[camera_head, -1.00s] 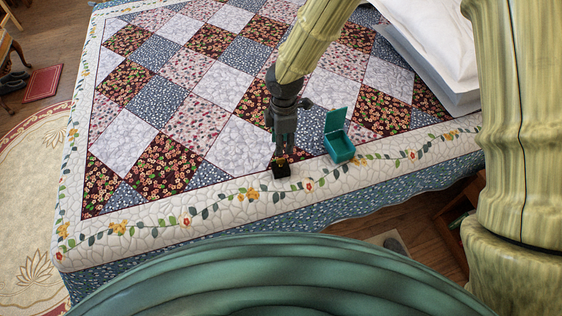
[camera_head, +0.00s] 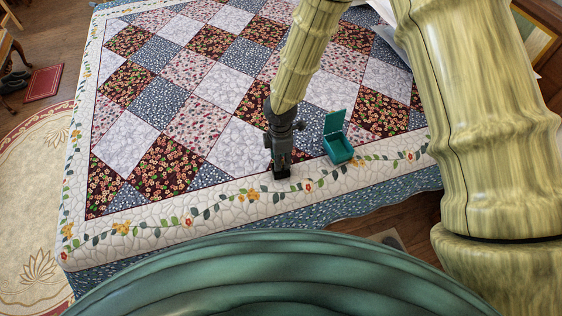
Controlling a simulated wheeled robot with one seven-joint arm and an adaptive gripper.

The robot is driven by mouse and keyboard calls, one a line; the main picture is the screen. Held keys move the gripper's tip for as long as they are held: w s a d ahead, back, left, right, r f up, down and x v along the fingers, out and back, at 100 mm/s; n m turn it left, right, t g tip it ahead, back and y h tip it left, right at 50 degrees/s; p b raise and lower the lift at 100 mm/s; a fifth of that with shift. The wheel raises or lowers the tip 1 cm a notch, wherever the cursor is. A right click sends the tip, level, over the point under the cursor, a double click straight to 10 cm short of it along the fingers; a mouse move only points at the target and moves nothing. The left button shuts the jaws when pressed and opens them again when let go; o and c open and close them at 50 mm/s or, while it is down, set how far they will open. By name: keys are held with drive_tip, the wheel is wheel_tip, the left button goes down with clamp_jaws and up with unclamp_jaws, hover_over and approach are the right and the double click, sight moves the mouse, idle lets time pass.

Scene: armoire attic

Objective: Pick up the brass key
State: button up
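My gripper (camera_head: 280,165) points straight down at the front edge of the bed, with its fingertips at a small black block or box (camera_head: 281,174). The fingers cover most of that box. I cannot make out the brass key; no brass colour shows clearly around the fingertips, and it may be hidden by the gripper. The fingers are too small and dark to tell whether they are open or shut.
A teal box (camera_head: 341,150) with its lid raised stands on the quilt (camera_head: 130,228) just right of my gripper. White pillows lie at the upper right, partly behind my arm. The quilt to the left is clear. A red book (camera_head: 42,82) lies on the floor.

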drive_tip(key=shift+f, duration=1.1)
clamp_jaws()
drive_tip(key=shift+r, duration=0.15)
